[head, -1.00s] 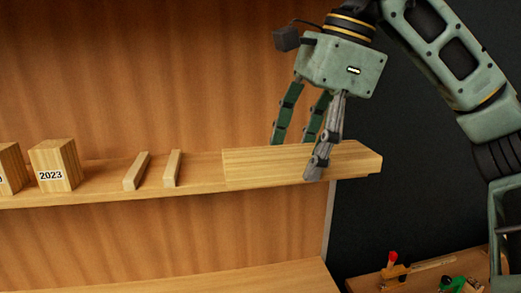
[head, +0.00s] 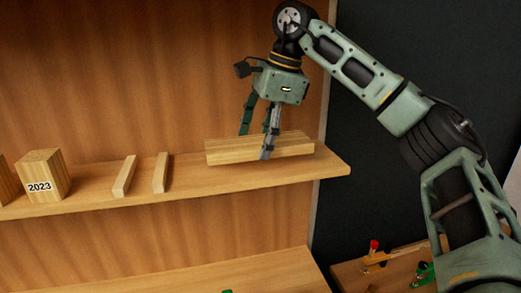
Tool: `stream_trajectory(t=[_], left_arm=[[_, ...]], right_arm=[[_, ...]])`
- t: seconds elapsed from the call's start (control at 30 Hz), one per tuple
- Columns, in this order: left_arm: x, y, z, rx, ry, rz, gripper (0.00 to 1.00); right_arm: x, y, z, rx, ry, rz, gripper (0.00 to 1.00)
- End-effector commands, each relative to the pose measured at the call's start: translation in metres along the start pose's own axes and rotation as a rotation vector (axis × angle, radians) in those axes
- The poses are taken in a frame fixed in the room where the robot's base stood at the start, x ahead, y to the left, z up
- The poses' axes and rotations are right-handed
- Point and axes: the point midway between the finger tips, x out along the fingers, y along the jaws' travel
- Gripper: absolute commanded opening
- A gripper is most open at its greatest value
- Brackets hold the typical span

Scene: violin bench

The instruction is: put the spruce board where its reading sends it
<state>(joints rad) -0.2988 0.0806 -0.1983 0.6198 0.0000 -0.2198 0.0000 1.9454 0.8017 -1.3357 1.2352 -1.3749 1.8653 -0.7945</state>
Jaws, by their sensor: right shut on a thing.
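The spruce board (head: 230,152) is a pale, long wooden piece at the right part of the upper shelf. My right gripper (head: 257,145) comes down on it from above and is shut on it, with fingers on its near and far sides. The board looks roughly level and appears just above the shelf; I cannot tell whether it touches. My left gripper is not in view. No reading shows on the board.
The upper shelf (head: 90,204) carries a wooden block labelled 2023 (head: 40,178) and two thin wooden strips (head: 124,176), (head: 161,172) left of the board. A lower shelf (head: 250,275) is below. A bench with tools (head: 350,275) stands at lower right.

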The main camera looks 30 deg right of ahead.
Motion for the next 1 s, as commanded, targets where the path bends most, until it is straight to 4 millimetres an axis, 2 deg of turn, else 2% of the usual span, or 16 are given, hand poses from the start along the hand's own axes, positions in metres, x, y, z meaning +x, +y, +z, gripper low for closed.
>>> stream_trajectory(t=[0.23, 0.33, 0.73, 0.77, 0.93, 1.0], left_arm=[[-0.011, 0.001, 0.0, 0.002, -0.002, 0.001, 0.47], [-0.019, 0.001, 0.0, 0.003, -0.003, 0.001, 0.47], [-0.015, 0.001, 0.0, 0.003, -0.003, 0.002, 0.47], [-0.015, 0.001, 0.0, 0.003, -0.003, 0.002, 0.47], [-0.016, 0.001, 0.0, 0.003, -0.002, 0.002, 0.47], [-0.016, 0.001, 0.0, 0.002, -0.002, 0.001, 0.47]], right_arm=[[0.03, 0.005, -0.008, 0.001, 0.0, 0.002, 0.26], [0.034, 0.002, -0.009, 0.002, -0.001, 0.0, 0.26], [0.043, 0.002, -0.011, 0.001, -0.002, 0.0, 0.26], [0.042, 0.002, -0.01, 0.001, -0.001, 0.0, 0.66], [0.041, 0.002, -0.01, 0.001, -0.001, 0.0, 0.81], [0.041, 0.002, -0.01, 0.001, -0.001, 0.0, 0.82]])
